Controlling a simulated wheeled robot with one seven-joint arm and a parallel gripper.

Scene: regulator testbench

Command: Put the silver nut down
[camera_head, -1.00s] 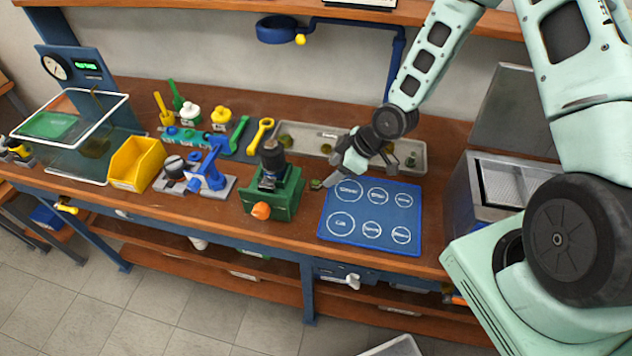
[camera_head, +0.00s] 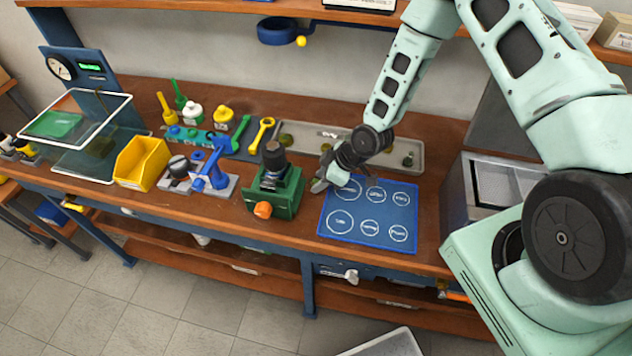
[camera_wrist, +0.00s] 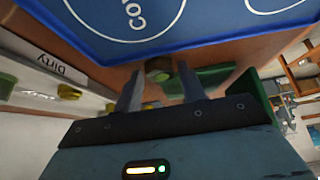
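My gripper (camera_head: 318,187) is low over the bench, at the upper left corner of the blue mat (camera_head: 350,236) and just right of the green vise (camera_head: 283,201). In the wrist view its two fingers (camera_wrist: 160,75) stand apart. A small olive-coloured round part (camera_wrist: 158,69) shows between and beyond the fingertips, with a gap to each finger. I cannot make out a silver nut; whether this part is the nut is unclear. The mat (camera_wrist: 180,48) also shows in the wrist view, with its printed circles. No part is visible on the circles.
A grey tray (camera_head: 408,168) with small parts lies behind the mat; its "Dirty" label (camera_wrist: 62,68) shows in the wrist view. A yellow bin (camera_head: 142,163) and a blue fixture (camera_head: 211,174) stand left of the vise. A metal box (camera_head: 480,190) stands right of the mat.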

